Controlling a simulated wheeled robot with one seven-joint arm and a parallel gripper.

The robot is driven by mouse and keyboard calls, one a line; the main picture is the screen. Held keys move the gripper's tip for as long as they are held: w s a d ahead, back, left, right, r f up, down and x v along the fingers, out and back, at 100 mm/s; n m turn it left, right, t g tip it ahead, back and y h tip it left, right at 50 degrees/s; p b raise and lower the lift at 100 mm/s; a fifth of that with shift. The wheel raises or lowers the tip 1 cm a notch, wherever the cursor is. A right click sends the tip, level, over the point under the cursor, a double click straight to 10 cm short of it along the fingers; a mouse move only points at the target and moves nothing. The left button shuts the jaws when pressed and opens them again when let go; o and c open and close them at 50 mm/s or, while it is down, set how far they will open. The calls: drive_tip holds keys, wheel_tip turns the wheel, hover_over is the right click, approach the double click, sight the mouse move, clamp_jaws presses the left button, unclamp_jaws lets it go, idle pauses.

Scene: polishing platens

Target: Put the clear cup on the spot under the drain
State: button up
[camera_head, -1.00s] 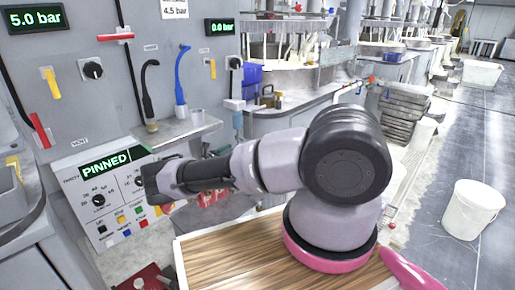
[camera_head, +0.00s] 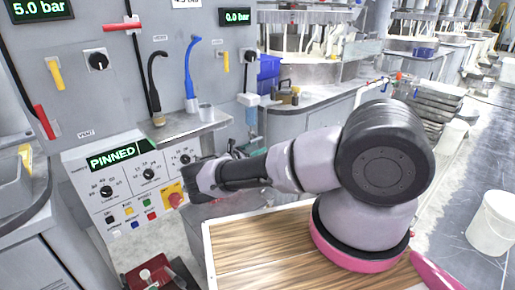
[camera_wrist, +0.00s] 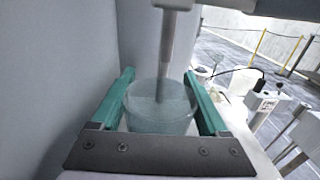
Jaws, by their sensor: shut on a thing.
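The clear cup (camera_wrist: 160,112) is upright between the two teal fingers of my gripper (camera_wrist: 161,92) in the wrist view. My gripper is shut on it. A grey vertical drain pipe (camera_wrist: 168,45) comes down from a block at the top of the wrist view. Its lower end overlaps the cup in the picture; I cannot tell whether it is above, behind or inside the rim. The spot under the drain cannot be made out.
A grey wall panel (camera_wrist: 65,60) stands close on the left in the wrist view.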

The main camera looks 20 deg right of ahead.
drive_tip(key=shift+f, duration=0.1)
drive_tip(key=o, duration=1.2)
drive_tip(key=shift+o, duration=0.2)
drive_tip(key=shift+a, duration=0.2)
drive_tip(key=v, duration=1.1)
drive_tip(key=shift+s+a, duration=0.2)
drive_tip(key=shift+a, duration=0.1)
drive_tip(key=shift+s, duration=0.1)
